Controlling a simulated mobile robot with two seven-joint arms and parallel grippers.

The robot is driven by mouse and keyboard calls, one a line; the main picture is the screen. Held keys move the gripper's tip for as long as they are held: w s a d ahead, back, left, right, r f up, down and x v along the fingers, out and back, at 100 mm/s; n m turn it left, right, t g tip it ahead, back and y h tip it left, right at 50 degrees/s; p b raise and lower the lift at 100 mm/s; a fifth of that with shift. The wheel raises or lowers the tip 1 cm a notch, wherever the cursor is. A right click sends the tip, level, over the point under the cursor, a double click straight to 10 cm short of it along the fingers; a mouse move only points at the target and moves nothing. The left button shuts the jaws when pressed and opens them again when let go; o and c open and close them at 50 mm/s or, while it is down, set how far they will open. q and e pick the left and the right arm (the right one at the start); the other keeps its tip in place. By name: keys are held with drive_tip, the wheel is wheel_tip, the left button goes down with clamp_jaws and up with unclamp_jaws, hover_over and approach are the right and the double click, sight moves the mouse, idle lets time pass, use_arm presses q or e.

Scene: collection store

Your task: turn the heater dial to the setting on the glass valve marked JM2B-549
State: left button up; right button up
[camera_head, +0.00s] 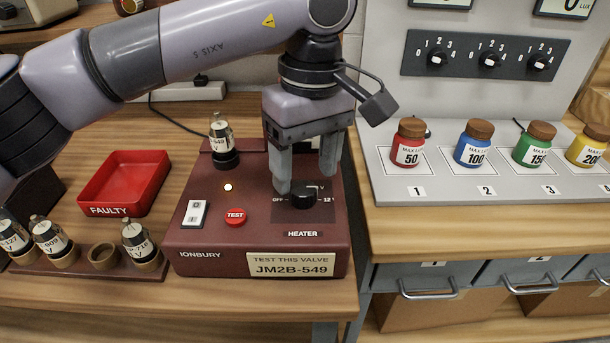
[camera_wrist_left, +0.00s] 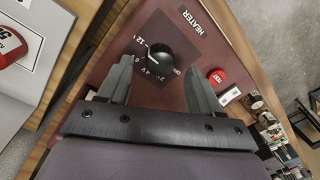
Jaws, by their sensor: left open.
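The black heater dial (camera_head: 303,199) is on the front right of the maroon valve tester (camera_head: 190,257), beside "OFF" and "12 V" markings. The wrist view shows the dial (camera_wrist_left: 161,58) too; I cannot tell its exact setting. A glass valve (camera_head: 221,135) with a white label ending in "549" stands upright in the tester's socket; its voltage is not readable. A plate (camera_head: 291,265) reads "TEST THIS VALVE JM2B-549". My left gripper (camera_head: 306,181) is open over the dial, pointing down, fingers either side; contact is unclear. It shows in the wrist view (camera_wrist_left: 158,84). My right gripper is not seen.
A red "FAULTY" tray (camera_head: 124,183) and a rack (camera_head: 84,268) with several valves lie left of the tester. The tester has a white switch (camera_head: 195,213) and red TEST button (camera_head: 235,216). A grey panel with numbered jars (camera_head: 408,143) stands right.

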sight(307, 187)
use_arm(q)
drive_tip(key=shift+d+r, duration=0.1)
drive_tip(key=shift+r, duration=2.1)
